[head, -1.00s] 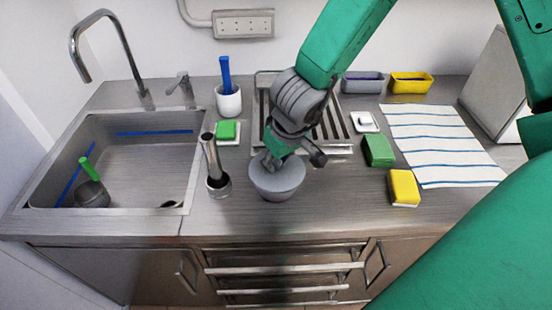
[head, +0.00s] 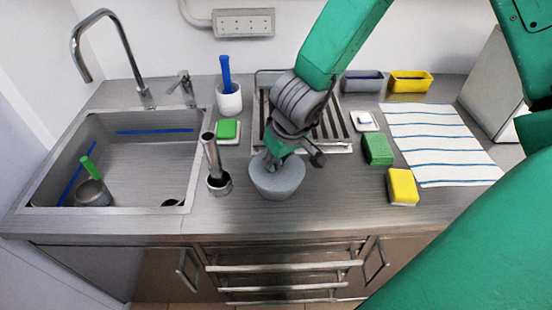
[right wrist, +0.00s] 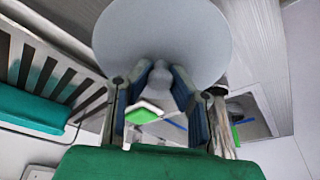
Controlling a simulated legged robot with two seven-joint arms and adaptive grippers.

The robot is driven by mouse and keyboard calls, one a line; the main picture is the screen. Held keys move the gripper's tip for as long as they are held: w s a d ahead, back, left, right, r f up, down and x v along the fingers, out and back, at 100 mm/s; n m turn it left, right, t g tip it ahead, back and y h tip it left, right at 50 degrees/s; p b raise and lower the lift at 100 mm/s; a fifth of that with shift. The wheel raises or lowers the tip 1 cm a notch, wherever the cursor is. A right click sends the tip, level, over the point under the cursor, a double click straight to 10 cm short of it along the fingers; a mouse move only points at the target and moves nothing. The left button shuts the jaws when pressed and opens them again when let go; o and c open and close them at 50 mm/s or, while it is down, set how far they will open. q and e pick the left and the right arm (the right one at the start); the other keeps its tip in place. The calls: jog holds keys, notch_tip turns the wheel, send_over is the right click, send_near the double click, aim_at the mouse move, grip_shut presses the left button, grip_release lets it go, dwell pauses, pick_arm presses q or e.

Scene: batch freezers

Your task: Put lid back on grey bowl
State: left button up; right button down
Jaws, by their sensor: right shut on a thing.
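The grey bowl (head: 277,187) stands on the steel counter, right of the sink. My right gripper (head: 282,160) is directly above it, pointing down. In the right wrist view, my right gripper (right wrist: 158,88) is shut on the knob of a round grey lid (right wrist: 160,35). In the head view the lid is at the bowl's top; whether it is fully seated is hard to tell because the gripper covers part of it. My left gripper is not in view.
A metal cylinder (head: 217,180) stands close left of the bowl. A dish rack (head: 335,146) is behind it. A green sponge (head: 377,149) and yellow sponge (head: 402,187) lie to the right. The sink (head: 120,165) holds a pot with a green handle. Counter in front is clear.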

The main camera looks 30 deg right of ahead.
jog(key=c, duration=1.4)
grip_release()
jog(key=o, duration=0.5)
notch_tip(320, 180, up, 5)
jog(key=p, duration=0.6)
jog(key=shift+f, duration=0.1)
jog(key=shift+r, duration=1.1)
grip_shut()
